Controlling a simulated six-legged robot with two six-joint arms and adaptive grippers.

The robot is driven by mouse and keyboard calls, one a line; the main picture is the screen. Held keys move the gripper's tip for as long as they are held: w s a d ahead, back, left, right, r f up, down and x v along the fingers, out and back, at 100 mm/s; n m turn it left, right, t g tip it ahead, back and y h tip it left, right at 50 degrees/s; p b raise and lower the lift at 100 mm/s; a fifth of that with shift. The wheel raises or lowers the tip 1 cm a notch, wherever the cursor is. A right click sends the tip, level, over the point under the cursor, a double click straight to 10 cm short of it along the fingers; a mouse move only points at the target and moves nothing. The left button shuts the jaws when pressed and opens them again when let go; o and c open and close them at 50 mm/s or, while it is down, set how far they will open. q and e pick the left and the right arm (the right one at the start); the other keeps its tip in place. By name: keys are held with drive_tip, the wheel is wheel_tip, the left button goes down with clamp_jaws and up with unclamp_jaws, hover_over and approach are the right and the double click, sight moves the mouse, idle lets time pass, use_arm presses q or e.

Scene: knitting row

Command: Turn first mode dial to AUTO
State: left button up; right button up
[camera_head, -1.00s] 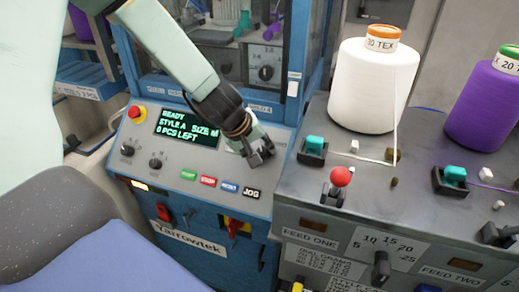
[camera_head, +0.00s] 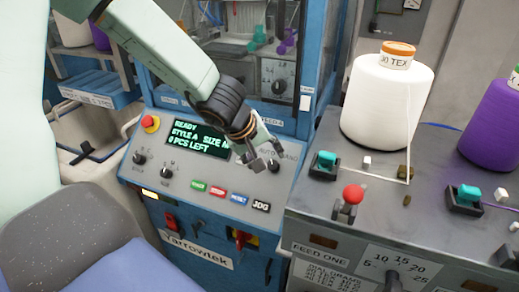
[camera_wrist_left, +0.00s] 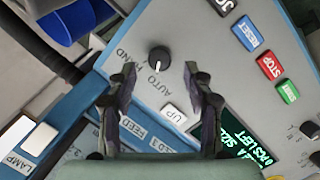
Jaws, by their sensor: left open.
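The mode dial is a small black knob with a white mark, on the grey sloped panel (camera_head: 140,172) of the blue machine. In the left wrist view the dial (camera_wrist_left: 159,59) sits ahead of my open fingers, between the words AUTO and HAND, which are upside down or tilted. In the head view the dial (camera_head: 273,166) shows just right of my fingertips. My left gripper (camera_head: 262,155) is open and empty over the panel's right end. In the wrist view its fingers (camera_wrist_left: 158,85) are spread, apart from the dial. My right gripper is not in view.
A lit screen (camera_head: 197,139) reads READY. Below it are coloured buttons, including black JOG (camera_head: 261,205). Two black knobs (camera_head: 166,172) and a red stop button (camera_head: 150,122) are at left. A red-balled lever (camera_head: 353,194) and white yarn cone (camera_head: 385,105) stand right. A white UP button (camera_wrist_left: 174,119) is near my fingers.

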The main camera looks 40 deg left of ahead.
use_arm(q)
drive_tip(key=v, duration=0.4)
drive_tip(key=shift+s, duration=0.1)
idle(0.3)
drive_tip(key=shift+s, duration=0.1)
idle(0.3)
